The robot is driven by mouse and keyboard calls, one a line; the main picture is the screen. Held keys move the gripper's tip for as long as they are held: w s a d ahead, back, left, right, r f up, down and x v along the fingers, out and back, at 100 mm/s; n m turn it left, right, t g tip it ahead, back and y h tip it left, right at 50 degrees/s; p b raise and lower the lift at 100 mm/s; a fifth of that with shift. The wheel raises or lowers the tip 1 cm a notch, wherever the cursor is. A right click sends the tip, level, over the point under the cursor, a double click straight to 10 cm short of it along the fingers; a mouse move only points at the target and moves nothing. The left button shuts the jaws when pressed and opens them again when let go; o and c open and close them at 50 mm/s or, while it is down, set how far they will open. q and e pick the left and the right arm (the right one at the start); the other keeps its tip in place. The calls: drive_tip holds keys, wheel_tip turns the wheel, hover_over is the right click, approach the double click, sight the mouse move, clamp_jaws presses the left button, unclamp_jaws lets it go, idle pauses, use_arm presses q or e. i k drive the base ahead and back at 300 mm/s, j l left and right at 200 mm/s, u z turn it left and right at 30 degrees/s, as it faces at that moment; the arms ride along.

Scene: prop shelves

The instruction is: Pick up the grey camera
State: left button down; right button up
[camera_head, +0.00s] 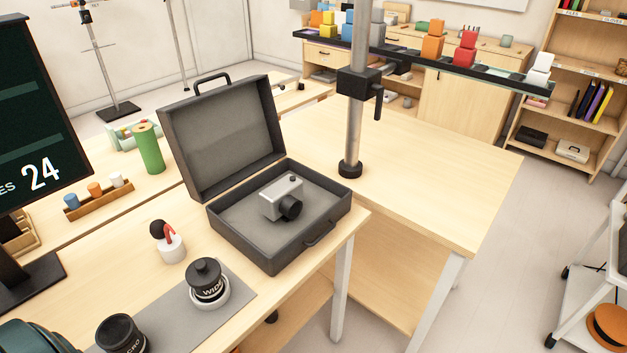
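The grey camera (283,197) lies inside the open dark grey case (268,262), on its lined floor. Its black lens (291,209) points toward the front right, and a small black knob shows on its top. The case stands on the wooden table, with its lid raised at the back left and a handle on its front right side. Nothing covers the camera from this view.
A grey mat (228,297) holds a black lens marked WIDE (205,277) on a white ring. Another dark lens (119,335) stands nearby. A red-and-black item on a white base (168,242) is left of the case. A metal post (355,120) rises behind it. Table right is clear.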

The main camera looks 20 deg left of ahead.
sight(283, 199)
drive_tip(key=u, duration=1)
